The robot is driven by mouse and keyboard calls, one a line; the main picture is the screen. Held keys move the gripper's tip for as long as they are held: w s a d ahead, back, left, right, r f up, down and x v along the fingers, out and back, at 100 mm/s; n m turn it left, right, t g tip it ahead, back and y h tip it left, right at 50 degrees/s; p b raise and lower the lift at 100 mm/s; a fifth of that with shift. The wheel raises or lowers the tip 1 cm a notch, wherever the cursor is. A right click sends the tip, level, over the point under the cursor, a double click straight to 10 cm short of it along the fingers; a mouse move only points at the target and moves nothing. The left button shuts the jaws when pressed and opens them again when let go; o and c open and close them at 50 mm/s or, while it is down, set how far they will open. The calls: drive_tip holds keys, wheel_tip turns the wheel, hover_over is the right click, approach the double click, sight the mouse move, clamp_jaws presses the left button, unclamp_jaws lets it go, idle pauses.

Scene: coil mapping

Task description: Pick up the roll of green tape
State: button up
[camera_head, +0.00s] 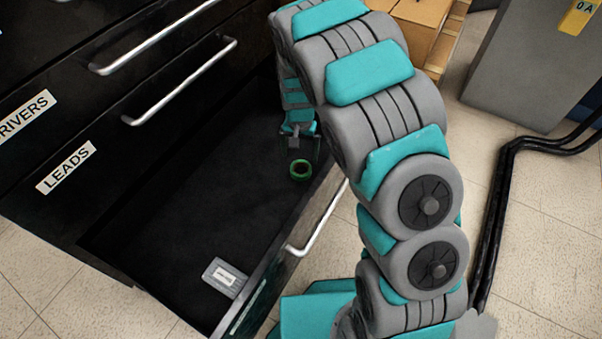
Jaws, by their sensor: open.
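The roll of green tape (300,170) lies in the open black drawer, near its right side in the picture. It is a small green ring with a dark middle. My gripper (299,146) reaches down into the drawer just above and behind the tape in the picture. Its fingers are small and partly hard to make out. It is open, and the tape appears to be outside its grasp. Whether a finger touches the tape cannot be told. My teal and grey arm arches over the right side of the drawer.
The open drawer (165,215) also holds a small grey device or card (225,277) at its near end. Its front has a silver handle (320,222). Closed drawers labelled LEADS (66,168) and DRIVERS stand left. A cardboard box (418,22), grey cabinet (530,65) and black cables (495,200) are right.

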sight(300, 166)
wheel_tip(300, 166, down, 7)
drive_tip(key=shift+f, duration=0.2)
idle(0.3)
drive_tip(key=shift+c, duration=0.2)
drive_tip(key=c, duration=1.1)
drive_tip(key=shift+r, duration=0.15)
